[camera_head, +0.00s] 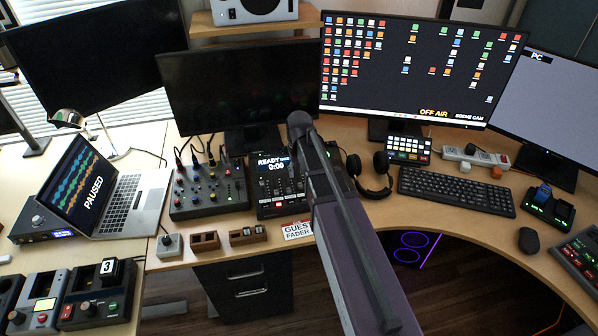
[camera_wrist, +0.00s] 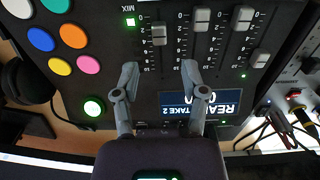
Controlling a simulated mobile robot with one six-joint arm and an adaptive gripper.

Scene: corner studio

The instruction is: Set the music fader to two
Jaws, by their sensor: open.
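The fader console (camera_head: 281,186) stands on the desk in the head view, with a small screen reading READY and 0:00. In the wrist view its dark panel (camera_wrist: 225,75) fills the middle, with numbered fader slots. The leftmost fader cap (camera_wrist: 160,35) is in the upper half of its slot. Two caps (camera_wrist: 202,20) (camera_wrist: 242,18) sit near the top, and a fourth (camera_wrist: 260,58) sits lower. I cannot read which is the music fader. My gripper (camera_wrist: 161,76) is open and empty over the panel, its fingertips on either side of the leftmost fader's line, below its cap.
Colored round buttons (camera_wrist: 73,36) and a green-lit button (camera_wrist: 93,107) are left of the faders. A mixer with knobs (camera_head: 208,190) stands left of the console, headphones (camera_head: 372,176) right. A GUEST FADER card (camera_head: 298,230) lies at the desk's front edge.

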